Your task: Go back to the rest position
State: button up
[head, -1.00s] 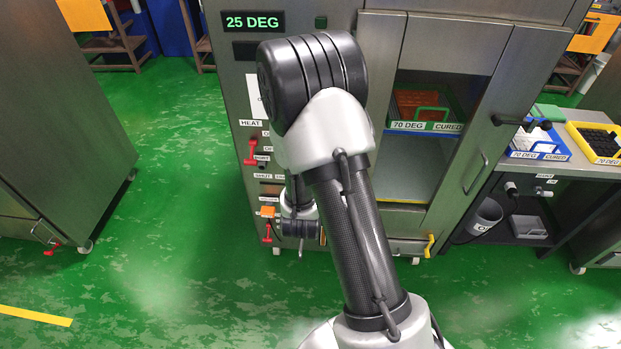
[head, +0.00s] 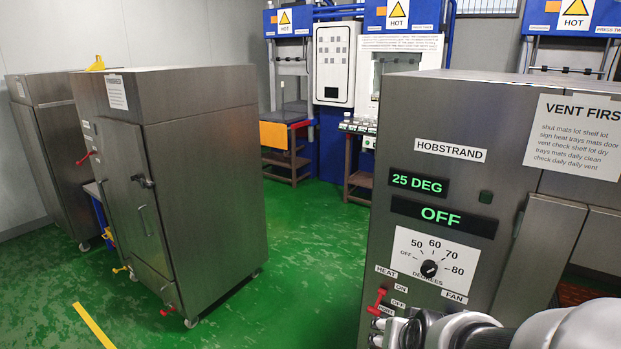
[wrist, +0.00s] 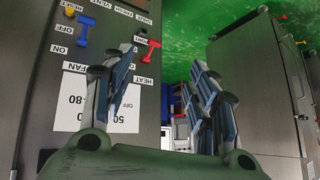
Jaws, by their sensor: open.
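My gripper (wrist: 165,65) is open and empty in the wrist view, its two dark blue-grey fingers well apart. The wrist picture is upside down. Behind the left finger is the control face of the Hobstrand cabinet (wrist: 45,100), with its dial card partly hidden. Between and beyond the fingers lie green floor and distant equipment. In the head view the same Hobstrand cabinet (head: 455,110) stands at right, its displays reading 25 DEG and OFF. My arm crosses the bottom right corner, close to the lower panel. The gripper's fingers cannot be made out there.
A red heat switch (head: 377,302) sticks out of the panel near my arm. A second steel cabinet (head: 200,180) stands at left, another behind it. Blue presses with HOT signs (head: 398,14) line the back. Green floor (head: 300,280) between the cabinets is clear.

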jog(key=s+a+r+n+g, duration=0.1)
jog(key=s+r, duration=0.2)
jog(key=s, duration=0.7)
jog(key=s+a+r+n+g, duration=0.1)
jog(key=s+r+n+g, duration=0.1)
jog(key=s, duration=0.9)
jog(key=shift+a+r, duration=0.15)
jog(key=shift+r, duration=0.7)
jog(key=shift+s, duration=0.1)
